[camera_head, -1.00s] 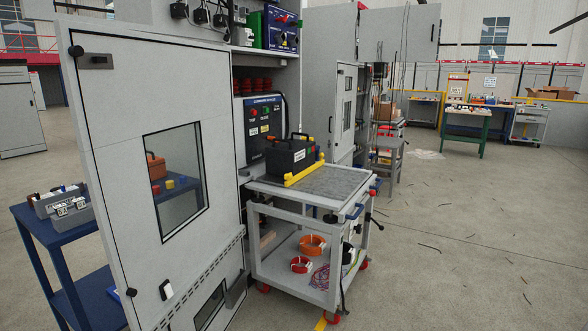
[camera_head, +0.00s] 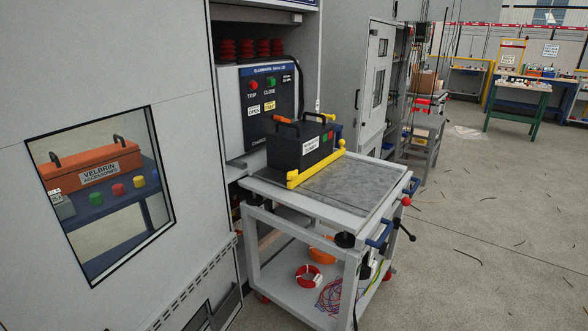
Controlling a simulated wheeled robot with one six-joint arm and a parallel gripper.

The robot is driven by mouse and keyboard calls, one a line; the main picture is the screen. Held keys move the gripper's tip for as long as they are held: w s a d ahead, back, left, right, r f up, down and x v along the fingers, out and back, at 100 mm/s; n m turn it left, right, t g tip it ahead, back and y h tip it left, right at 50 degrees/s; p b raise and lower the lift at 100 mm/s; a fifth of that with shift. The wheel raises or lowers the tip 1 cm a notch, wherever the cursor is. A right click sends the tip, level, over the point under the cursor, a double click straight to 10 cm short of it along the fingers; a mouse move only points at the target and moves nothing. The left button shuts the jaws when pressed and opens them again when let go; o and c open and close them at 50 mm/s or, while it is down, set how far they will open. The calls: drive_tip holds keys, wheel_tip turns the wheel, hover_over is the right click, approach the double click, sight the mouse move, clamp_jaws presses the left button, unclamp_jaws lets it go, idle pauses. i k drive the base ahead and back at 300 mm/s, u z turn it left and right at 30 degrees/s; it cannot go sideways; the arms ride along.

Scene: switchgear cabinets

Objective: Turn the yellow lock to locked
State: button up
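A yellow bar with thicker ends (camera_head: 318,166) lies across the top of the grey trolley (camera_head: 330,219), along the front of a black box with handles (camera_head: 298,145). It is the only large yellow part on the trolley and looks like the yellow lock. I cannot tell from this view whether it is locked. The trolley stands against the open cabinet, below a dark panel with TRIP and CLOSE buttons (camera_head: 265,100). My gripper is not in view.
A large open cabinet door (camera_head: 110,70) with a window fills the left side. Blue handles (camera_head: 380,234) and a black-knobbed lever (camera_head: 405,229) stick out from the trolley's right side. Coiled red cable (camera_head: 308,276) lies on its lower shelf. The floor to the right is mostly clear.

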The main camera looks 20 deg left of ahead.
sight(292, 175)
drive_tip(key=u, duration=1.25)
drive_tip(key=i, duration=2)
drive_tip(key=z, duration=0.15)
